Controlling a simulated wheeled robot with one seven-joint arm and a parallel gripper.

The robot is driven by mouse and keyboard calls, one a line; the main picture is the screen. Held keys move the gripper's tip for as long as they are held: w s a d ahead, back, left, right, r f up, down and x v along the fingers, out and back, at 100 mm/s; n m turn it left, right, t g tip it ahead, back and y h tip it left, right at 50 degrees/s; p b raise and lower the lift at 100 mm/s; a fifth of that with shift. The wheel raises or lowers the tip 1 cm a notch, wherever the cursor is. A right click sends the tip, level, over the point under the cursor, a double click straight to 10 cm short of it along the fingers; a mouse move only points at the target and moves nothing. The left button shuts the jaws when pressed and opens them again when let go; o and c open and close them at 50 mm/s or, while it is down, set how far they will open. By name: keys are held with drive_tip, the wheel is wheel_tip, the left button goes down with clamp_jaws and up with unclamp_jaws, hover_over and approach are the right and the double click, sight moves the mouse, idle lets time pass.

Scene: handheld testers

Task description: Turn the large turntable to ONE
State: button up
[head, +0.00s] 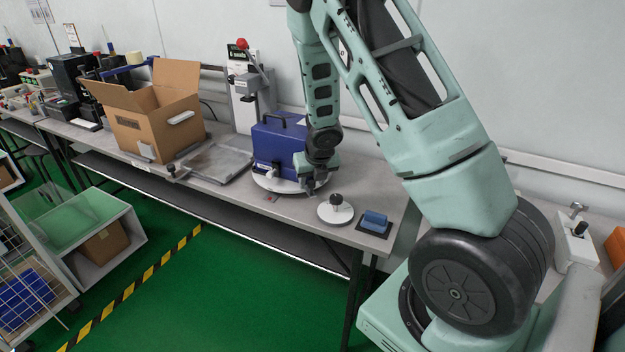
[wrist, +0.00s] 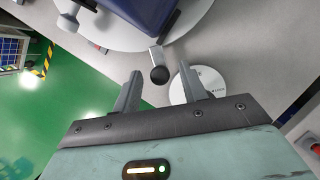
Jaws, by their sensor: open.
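The large turntable (head: 262,184) is a white disc on the bench with a blue case on it. Its white surface fills the top of the wrist view (wrist: 118,38). A metal tab at its near rim appears to carry a black ball knob (wrist: 160,75). My gripper (head: 316,186) is over the turntable's right edge, pointing down. In the wrist view its open fingers (wrist: 160,69) are on either side of the knob, with visible gaps. I cannot tell whether the fingertips are level with the knob. No position marking is readable.
A blue case (head: 278,145) stands on the turntable. A small white disc with a black knob (head: 335,209) and a blue block on a dark pad (head: 375,221) are to its right. A tray (head: 215,163) and an open carton (head: 158,118) are left. A press (head: 243,92) stands behind.

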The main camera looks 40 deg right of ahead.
drive_tip(key=p+v, duration=0.9)
drive_tip(key=v, duration=0.8)
drive_tip(key=shift+r, duration=0.2)
drive_tip(key=s+a+r+m, duration=0.25)
drive_tip(key=a+m, duration=0.35)
drive_tip(key=a, duration=0.3)
drive_tip(key=s+a+r+m, duration=0.1)
drive_tip(key=a+r+m, duration=0.2)
drive_tip(key=a+m, duration=0.55)
drive_tip(key=s+a+r+m+g+y, duration=0.1)
drive_tip(key=s+a+m, duration=0.3)
drive_tip(key=s+a, duration=0.4)
drive_tip(key=s+a+r+m+g+y, duration=0.1)
drive_tip(key=s+a+r+m+g, duration=0.1)
drive_tip(key=s+a+m, duration=0.3)
drive_tip(key=s+a+g, duration=0.1)
drive_tip(key=s+a, duration=0.2)
drive_tip(key=s, duration=0.2)
drive_tip(key=shift+s+r+y, duration=0.2)
drive_tip(key=shift+s+y, duration=0.1)
drive_tip(key=shift+s, duration=0.1)
